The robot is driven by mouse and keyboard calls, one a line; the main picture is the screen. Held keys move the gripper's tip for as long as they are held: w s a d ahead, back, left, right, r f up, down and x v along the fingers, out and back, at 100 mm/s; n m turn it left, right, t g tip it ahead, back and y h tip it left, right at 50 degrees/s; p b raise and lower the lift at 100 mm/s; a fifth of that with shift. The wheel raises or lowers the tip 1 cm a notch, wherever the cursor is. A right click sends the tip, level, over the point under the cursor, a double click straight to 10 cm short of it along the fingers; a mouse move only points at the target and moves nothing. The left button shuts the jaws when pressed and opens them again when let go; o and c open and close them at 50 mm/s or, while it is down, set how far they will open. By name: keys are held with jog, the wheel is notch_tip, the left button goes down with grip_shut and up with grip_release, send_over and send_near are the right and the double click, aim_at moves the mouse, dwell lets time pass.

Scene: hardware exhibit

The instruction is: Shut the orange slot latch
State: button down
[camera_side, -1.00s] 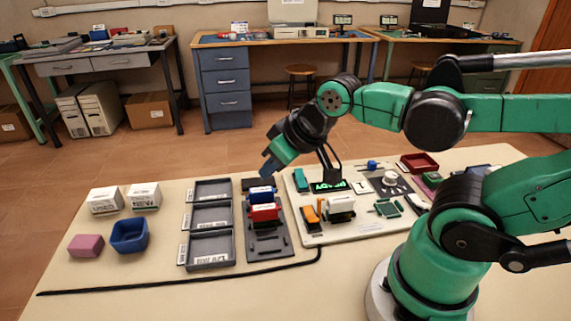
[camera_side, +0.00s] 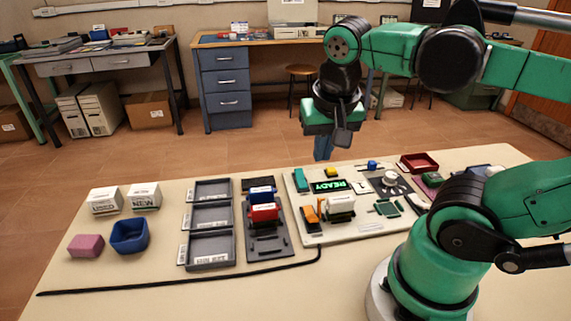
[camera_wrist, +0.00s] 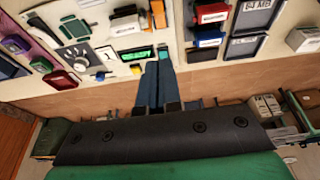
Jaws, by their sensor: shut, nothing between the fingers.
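The orange slot latch (camera_side: 309,215) is on the pale board, at the left of an upright white module (camera_side: 340,204). A thin orange part stands up between them; I cannot tell the latch's exact position. Orange also shows in the wrist view (camera_wrist: 126,27), partly unclear there. My gripper (camera_side: 323,150) is shut and empty. It hangs above the far edge of the board, behind the green READY display (camera_side: 328,186) and apart from the latch. In the wrist view my closed fingers (camera_wrist: 159,68) point toward the board beside the display.
The board (camera_side: 300,236) also carries a teal block (camera_side: 300,180), a yellow button (camera_side: 331,172) and a white knob (camera_side: 390,178). A dark rack (camera_side: 270,244) with red and blue modules stands left of it. Grey trays (camera_side: 210,264) lie farther left. Air above the board is clear.

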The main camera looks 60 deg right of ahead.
send_over(313, 218)
jog(key=x, duration=0.5)
jog(key=s+a+x, duration=0.1)
jog(key=x, duration=0.2)
jog(key=shift+f, duration=0.45)
notch_tip(313, 218, down, 3)
jog(key=shift+s+a+r, duration=0.2)
jog(key=shift+r, duration=0.05)
jog(key=shift+s+a+f, duration=0.15)
jog(key=shift+f, duration=0.25)
jog(key=shift+s+a+f, duration=0.15)
jog(key=shift+f, duration=0.2)
jog(key=shift+s+a+f, duration=0.1)
jog(key=shift+s+f, duration=0.05)
jog(key=shift+f, duration=0.1)
